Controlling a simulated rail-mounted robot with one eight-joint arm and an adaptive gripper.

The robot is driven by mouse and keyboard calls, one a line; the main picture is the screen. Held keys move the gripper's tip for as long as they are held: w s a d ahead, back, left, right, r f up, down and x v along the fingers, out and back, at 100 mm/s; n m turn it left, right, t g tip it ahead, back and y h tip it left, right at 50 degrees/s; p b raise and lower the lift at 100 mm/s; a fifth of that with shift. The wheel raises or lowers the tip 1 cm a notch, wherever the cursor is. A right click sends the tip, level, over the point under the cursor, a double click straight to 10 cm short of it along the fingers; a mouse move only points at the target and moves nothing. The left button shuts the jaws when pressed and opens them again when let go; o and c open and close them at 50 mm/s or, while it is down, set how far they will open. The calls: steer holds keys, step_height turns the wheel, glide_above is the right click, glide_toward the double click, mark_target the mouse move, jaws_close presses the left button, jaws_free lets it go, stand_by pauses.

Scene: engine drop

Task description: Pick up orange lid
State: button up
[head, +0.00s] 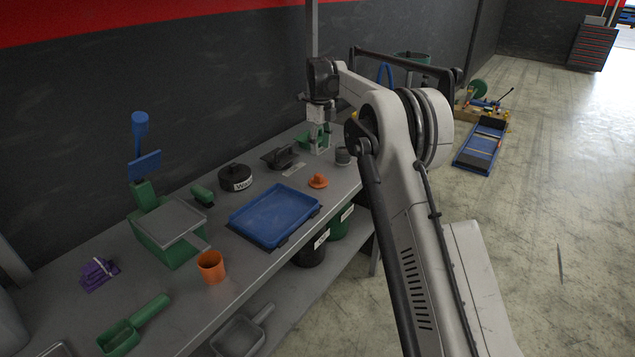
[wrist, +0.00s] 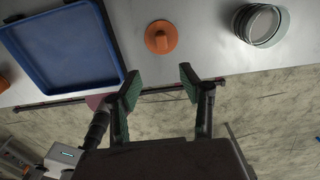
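The orange lid (head: 318,181) lies on the grey workbench, just right of the blue tray, in the head view. It is round with a raised knob or handle. In the wrist view the orange lid (wrist: 161,37) lies on the bench beyond the fingertips, roughly in line with the gap between them. My gripper (wrist: 159,80) is open and empty, its two green-padded fingers spread apart. In the head view my gripper (head: 319,138) is above the back part of the bench, behind the lid and apart from it.
The blue tray (head: 275,216) is left of the lid. A grey cylindrical container (wrist: 262,25) stands to its right. An orange cup (head: 211,266), a black round canister (head: 235,178) and a green box (head: 167,250) stand further left. The bench's front edge is close to the lid.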

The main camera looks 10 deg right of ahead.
mark_target(320, 175)
step_height(320, 175, down, 8)
steer(key=shift+r, duration=0.2)
steer(key=shift+w+f+p, duration=0.15)
steer(key=shift+f+p, duration=0.1)
steer(key=shift+f, duration=1.05)
steer(key=shift+w+f+p, duration=0.15)
steer(key=shift+f+p, duration=0.05)
steer(key=shift+f, duration=1.1)
jaws_close()
